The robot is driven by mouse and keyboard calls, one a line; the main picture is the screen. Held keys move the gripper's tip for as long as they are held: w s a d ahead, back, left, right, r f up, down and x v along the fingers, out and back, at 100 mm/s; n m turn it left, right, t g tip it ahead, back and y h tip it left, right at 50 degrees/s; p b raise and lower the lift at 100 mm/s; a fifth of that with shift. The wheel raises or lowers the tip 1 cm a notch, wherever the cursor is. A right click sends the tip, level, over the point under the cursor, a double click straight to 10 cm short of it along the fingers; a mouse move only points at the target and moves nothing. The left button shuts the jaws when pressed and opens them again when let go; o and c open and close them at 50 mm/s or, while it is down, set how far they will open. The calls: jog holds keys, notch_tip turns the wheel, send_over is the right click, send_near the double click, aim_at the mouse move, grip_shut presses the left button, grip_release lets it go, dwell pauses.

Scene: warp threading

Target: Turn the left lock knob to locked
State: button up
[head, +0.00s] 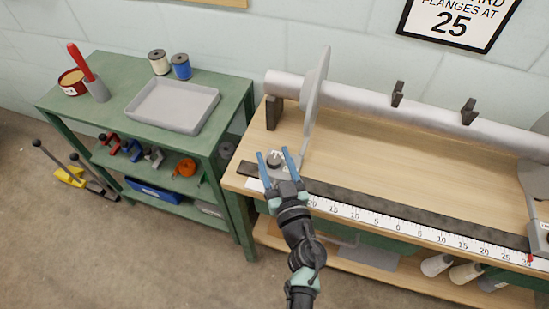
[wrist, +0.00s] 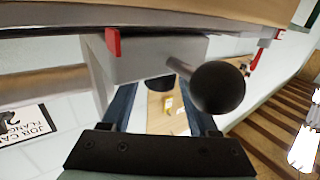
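The left lock knob (head: 274,159) is a small dark knob on the grey base of the left flange (head: 317,95), at the left end of the ruler rail. My gripper (head: 273,153) is over this base, its two blue fingers apart with the knob showing between them. In the wrist view, a black ball on a short rod (wrist: 218,87) stands out from the grey block (wrist: 150,60) and overlaps the right finger. The gripper (wrist: 160,100) looks open there. I cannot tell whether a finger touches the knob, nor read its lock setting.
A long grey roller (head: 430,113) runs along the wooden bench (head: 400,160), above the white ruler (head: 400,227). The right flange base (head: 540,238) is at the far right. A green shelf unit (head: 110,68) with a grey tray (head: 172,106) stands left.

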grip_shut()
